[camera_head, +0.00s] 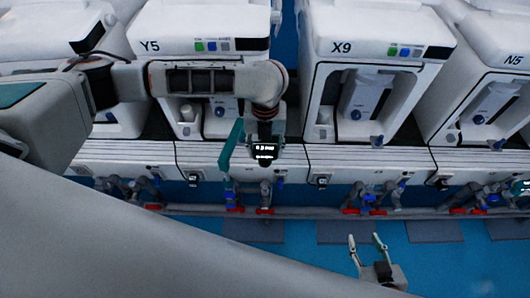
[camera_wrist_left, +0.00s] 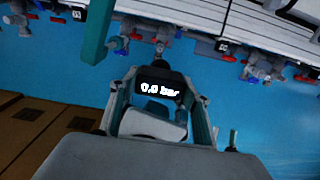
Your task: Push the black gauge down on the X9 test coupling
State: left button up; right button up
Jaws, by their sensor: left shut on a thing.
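My left gripper (camera_head: 265,135) is shut on the black gauge (camera_head: 264,152), whose lit display faces up. In the left wrist view the gauge (camera_wrist_left: 160,86) sits between the fingers and reads 0.0 bar. The gauge hangs in front of the counter edge, between the Y5 and X9 stations, left of the X9 station (camera_head: 341,47). Pipe fittings with red and blue parts (camera_head: 368,202) sit low below X9; I cannot tell which is the test coupling. My right gripper (camera_head: 366,238) is open and empty above the blue floor at the bottom.
A teal bar (camera_head: 230,145) stands close to the left of the gauge. White stations Y5 (camera_head: 150,47) and N5 (camera_head: 514,60) flank X9. A grey pipe rail (camera_head: 320,211) runs below the counter. The blue floor in front has dark mats (camera_head: 345,232).

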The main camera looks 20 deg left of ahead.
pick_arm(q)
jog(key=shift+r+p, duration=0.95)
jog(key=shift+p, duration=0.1)
jog(key=shift+r, duration=0.2)
jog(key=shift+r+p, duration=0.4)
jog(key=shift+p, duration=0.45)
jog(key=shift+r+p, duration=0.6)
jog(key=shift+p, duration=0.2)
jog(key=shift+r+p, duration=0.25)
jog(key=shift+p, duration=0.15)
jog(key=shift+d, duration=0.15)
